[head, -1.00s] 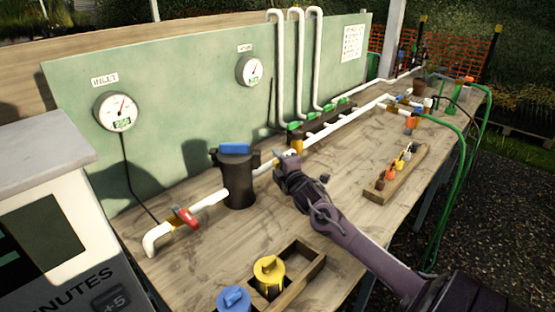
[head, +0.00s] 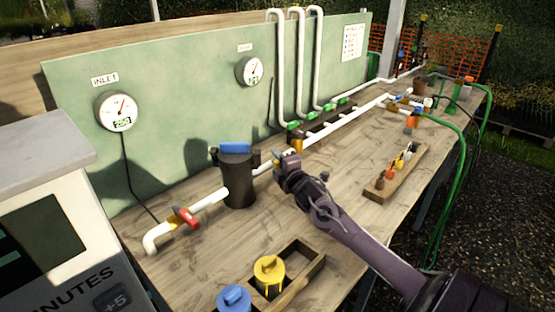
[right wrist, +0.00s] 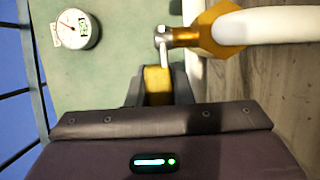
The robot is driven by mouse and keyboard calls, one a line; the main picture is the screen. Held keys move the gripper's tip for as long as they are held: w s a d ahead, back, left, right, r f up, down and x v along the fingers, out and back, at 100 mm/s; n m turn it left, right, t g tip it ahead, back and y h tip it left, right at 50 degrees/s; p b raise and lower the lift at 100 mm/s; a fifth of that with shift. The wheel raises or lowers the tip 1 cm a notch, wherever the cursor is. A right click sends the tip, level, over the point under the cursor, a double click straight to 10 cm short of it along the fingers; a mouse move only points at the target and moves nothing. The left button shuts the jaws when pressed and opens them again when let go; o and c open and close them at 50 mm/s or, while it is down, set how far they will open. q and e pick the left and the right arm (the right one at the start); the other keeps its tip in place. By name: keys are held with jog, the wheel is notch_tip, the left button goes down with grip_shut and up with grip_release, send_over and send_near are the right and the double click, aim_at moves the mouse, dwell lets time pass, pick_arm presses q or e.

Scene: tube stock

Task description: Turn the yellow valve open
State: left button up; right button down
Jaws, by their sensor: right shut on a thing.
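The yellow valve sits on the white pipe just right of the dark canister. In the right wrist view its yellow handle (right wrist: 157,84) lies between my right gripper's fingers (right wrist: 158,92), with a metal stem leading to the brass valve body (right wrist: 226,28). My right gripper (head: 280,158) is shut on the handle. In the head view the gripper hides most of the valve. The handle's exact angle is hard to tell there. My left gripper is not in view.
A dark canister with a blue top (head: 238,178) stands close left of the gripper. A red-handled valve (head: 186,218) is farther left on the pipe. A wooden tray (head: 318,258) with yellow and blue cartridges lies in front. A green panel (head: 185,110) with two gauges stands behind.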

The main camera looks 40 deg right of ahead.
jog(key=shift+s+f+n+t+y, duration=0.15)
jog(key=shift+s+n+y, duration=0.1)
jog(key=shift+n+y, duration=0.55)
jog(key=shift+s+r+n+t+y, duration=0.15)
jog(key=shift+n+y, duration=0.25)
jog(key=shift+y, duration=0.7)
jog(key=shift+s+f+n+y+b, duration=0.1)
jog(key=shift+s+n+y+b, duration=0.15)
jog(key=shift+n+y, duration=0.45)
jog(key=shift+s+r+n+y+b, duration=0.1)
jog(key=shift+s+n+y+b, duration=0.2)
jog(key=shift+y, duration=0.65)
jog(key=shift+s+f+n+y+b, duration=0.1)
jog(key=shift+n+y+b, duration=0.2)
jog(key=shift+n+y, duration=0.45)
jog(key=c, duration=1.6)
grip_release()
jog(key=shift+o, duration=0.2)
jog(key=shift+s+d, duration=0.25)
jog(key=shift+s, duration=1.05)
jog(key=shift+s+d, duration=0.3)
jog(key=shift+s, duration=0.95)
jog(key=shift+s+d, duration=0.25)
jog(key=shift+s, duration=1.05)
